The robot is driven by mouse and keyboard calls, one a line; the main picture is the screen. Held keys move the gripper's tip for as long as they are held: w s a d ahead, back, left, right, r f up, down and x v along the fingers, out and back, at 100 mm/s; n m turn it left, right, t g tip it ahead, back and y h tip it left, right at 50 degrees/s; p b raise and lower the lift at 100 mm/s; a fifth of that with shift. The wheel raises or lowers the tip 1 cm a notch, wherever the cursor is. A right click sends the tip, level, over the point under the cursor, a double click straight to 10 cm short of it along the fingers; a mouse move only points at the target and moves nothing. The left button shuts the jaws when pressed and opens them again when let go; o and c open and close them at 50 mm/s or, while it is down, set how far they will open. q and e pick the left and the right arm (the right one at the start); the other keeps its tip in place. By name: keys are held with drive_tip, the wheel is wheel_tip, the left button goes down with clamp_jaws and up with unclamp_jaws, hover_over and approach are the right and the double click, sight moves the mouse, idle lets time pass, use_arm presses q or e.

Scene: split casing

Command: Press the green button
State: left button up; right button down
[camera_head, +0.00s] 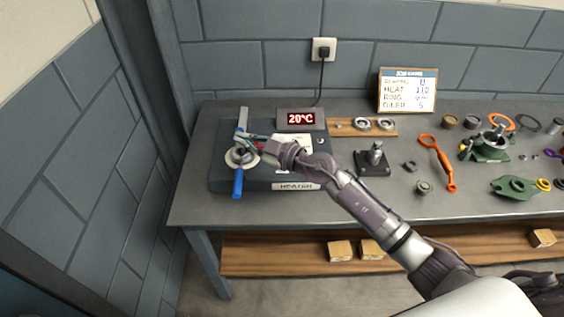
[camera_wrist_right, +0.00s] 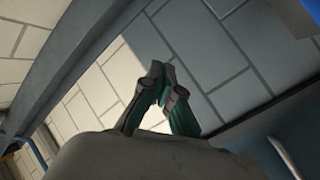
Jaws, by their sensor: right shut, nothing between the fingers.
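The heater (camera_head: 222,172) is a dark box at the left end of the bench, with a red display (camera_head: 301,118) reading 20°C. My right gripper (camera_head: 243,138) is over the left part of the heater's top, near the round metal fitting and blue handle. In the right wrist view its green-sided fingers (camera_wrist_right: 160,75) come together at the tips with nothing between them. The green button cannot be made out; the gripper and arm cover part of the heater's top. My left gripper is not in view.
A blue-handled lever (camera_head: 238,184) stands at the heater's left. A wooden strip with metal rings (camera_head: 386,124), a black block with a metal post (camera_head: 372,168) and an orange tool (camera_head: 440,165) lie to the right. A sign (camera_head: 408,90) stands behind.

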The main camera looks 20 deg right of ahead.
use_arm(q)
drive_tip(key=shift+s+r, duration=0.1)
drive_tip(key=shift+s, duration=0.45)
use_arm(e)
drive_tip(key=w+d+f+g+h, duration=0.2)
drive_tip(key=d+h, duration=0.2)
drive_tip(key=d, duration=0.2)
drive_tip(key=w+d+f+m+g+h, duration=0.1)
drive_tip(key=w+d+f+g+h, duration=0.1)
drive_tip(key=d, duration=0.3)
drive_tip(key=shift+w+d+f+g+h, duration=0.3)
drive_tip(key=shift+w+d+f+h, duration=0.1)
drive_tip(key=shift+w+f+h, duration=0.45)
wheel_tip(320, 180, down, 8)
drive_tip(key=b, duration=0.6)
use_arm(q)
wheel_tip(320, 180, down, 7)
drive_tip(key=shift+b, duration=0.35)
use_arm(e)
drive_tip(key=shift+f, duration=0.45)
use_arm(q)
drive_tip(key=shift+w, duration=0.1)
use_arm(e)
drive_tip(key=shift+f, duration=0.35)
